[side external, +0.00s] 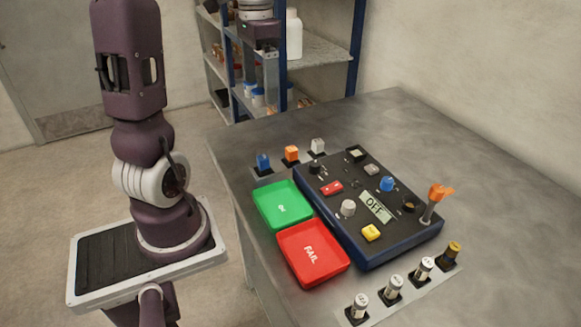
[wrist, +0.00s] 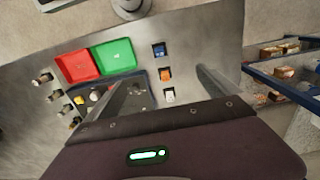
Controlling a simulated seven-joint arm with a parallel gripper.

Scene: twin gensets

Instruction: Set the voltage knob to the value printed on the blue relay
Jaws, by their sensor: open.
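The blue relay (side external: 263,161) stands at the left of a row of three relays by the panel's far left side. It also shows in the wrist view (wrist: 158,50); its printed value is too small to read. The dark control panel (side external: 352,246) carries a grey-white knob (side external: 348,208), a blue knob (side external: 387,184) and black knobs (side external: 316,168). I cannot tell which is the voltage knob, nor read any setting. My gripper (wrist: 165,78) is open and empty, high above the table; its fingers hide part of the panel in the wrist view.
An orange relay (side external: 291,153) and a white relay (side external: 318,146) stand beside the blue one. A green tray (side external: 269,225) and red FAIL tray (side external: 285,262) lie left of the panel. An orange-topped lever (side external: 430,210) rises at its right. Several cylinders stand in front. The panel's display (side external: 375,206) reads OFF.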

